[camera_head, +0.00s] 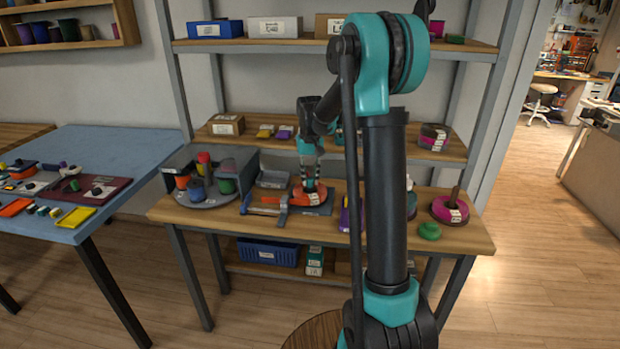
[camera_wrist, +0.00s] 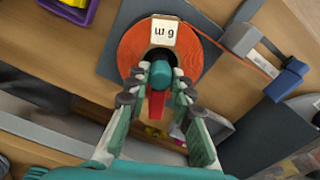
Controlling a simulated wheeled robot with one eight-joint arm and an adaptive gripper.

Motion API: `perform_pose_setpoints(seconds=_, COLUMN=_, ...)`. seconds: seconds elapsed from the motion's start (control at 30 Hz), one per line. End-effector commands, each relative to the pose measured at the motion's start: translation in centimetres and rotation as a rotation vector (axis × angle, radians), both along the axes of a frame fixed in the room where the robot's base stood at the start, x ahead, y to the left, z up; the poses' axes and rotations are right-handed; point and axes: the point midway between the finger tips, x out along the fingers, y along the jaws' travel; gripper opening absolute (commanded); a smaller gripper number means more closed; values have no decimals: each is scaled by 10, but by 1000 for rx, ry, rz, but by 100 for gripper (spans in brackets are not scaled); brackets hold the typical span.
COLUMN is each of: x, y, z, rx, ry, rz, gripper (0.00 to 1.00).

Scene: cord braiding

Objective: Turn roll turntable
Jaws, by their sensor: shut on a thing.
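An orange roll (camera_head: 320,196) lies flat on a dark square plate (camera_head: 325,209) on the wooden bench. In the wrist view the roll (camera_wrist: 128,48) carries a white "6 m" label, and a dark hub shows at its middle. My gripper (camera_head: 309,181) is over the roll, pointing down. In the wrist view my gripper's fingers (camera_wrist: 157,88) are closed on both sides of a teal knob (camera_wrist: 160,72) at the roll's centre. A red piece (camera_wrist: 157,103) shows between the fingers. The lower part of the knob is hidden. I cannot tell whether the roll is turning.
An orange strand (camera_wrist: 235,61) runs from the roll past a grey block (camera_wrist: 240,39) toward a blue-ended tool (camera_wrist: 287,79). A round grey stand (camera_head: 207,201) with several coloured spools is at the left. A magenta roll (camera_head: 450,210) and a green piece (camera_head: 429,231) are at the right.

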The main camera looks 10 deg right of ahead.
Motion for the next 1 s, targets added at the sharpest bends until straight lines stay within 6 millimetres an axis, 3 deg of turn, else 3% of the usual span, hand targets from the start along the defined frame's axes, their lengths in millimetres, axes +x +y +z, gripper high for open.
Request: perform_pose_setpoints(seconds=1.0, x=0, y=1, z=0, rx=0, ry=-1, rz=492, gripper=0)
